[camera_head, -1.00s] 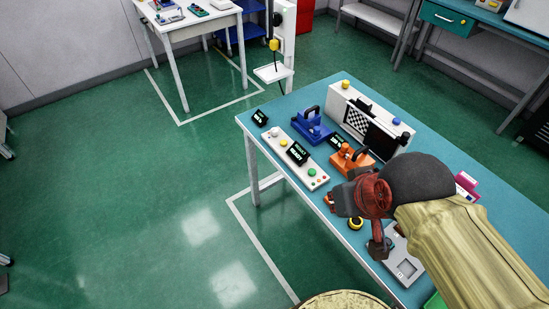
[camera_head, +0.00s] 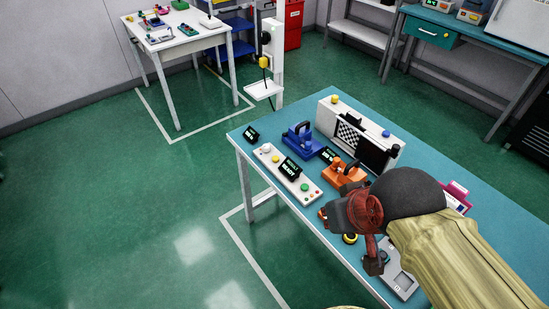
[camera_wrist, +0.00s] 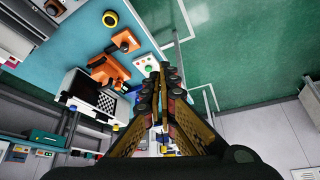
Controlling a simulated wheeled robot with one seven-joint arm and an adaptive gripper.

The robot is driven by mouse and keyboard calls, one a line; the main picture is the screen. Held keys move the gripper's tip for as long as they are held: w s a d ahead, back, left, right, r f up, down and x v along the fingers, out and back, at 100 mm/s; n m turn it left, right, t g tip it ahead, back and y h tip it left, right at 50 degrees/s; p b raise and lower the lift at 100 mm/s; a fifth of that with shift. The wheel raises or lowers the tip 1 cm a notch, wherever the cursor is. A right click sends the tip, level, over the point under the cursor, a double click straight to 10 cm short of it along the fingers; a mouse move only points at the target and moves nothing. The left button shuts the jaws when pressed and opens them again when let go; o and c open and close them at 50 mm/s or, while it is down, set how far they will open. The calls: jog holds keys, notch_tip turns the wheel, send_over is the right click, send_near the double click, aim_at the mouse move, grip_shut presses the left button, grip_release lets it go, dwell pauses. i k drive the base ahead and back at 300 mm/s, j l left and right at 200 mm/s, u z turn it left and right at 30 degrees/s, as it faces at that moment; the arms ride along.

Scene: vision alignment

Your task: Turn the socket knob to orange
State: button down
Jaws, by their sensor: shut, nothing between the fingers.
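A white control panel (camera_head: 299,189) lies on the near left part of the teal table, with a black display, a pale knob (camera_head: 266,148), a yellow button and green and red buttons. I cannot tell for sure which control is the socket knob. Behind the panel stand a blue fixture (camera_head: 298,143) and an orange fixture (camera_head: 338,173), which also shows in the wrist view (camera_wrist: 108,69). A small orange block with a black knob (camera_wrist: 124,41) is near the table edge. My gripper (camera_head: 340,214) is above the near table edge, right of the panel, empty and shut; its fingers (camera_wrist: 161,95) partly hide the panel in the wrist view.
A white box with a checkerboard (camera_head: 349,134) and dark screen stands behind the fixtures. A yellow-black round part (camera_head: 350,239) and a grey device (camera_head: 400,272) lie near my arm. The green floor left of the table is clear.

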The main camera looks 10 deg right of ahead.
aim_at(266, 146)
jog(key=i+j, duration=0.2)
jog(key=i, duration=0.2)
jog(key=i+j+u, duration=0.1)
jog(key=i, duration=0.35)
jog(key=i+j, duration=0.3)
jog(key=i+u, duration=0.05)
jog(key=i, duration=0.05)
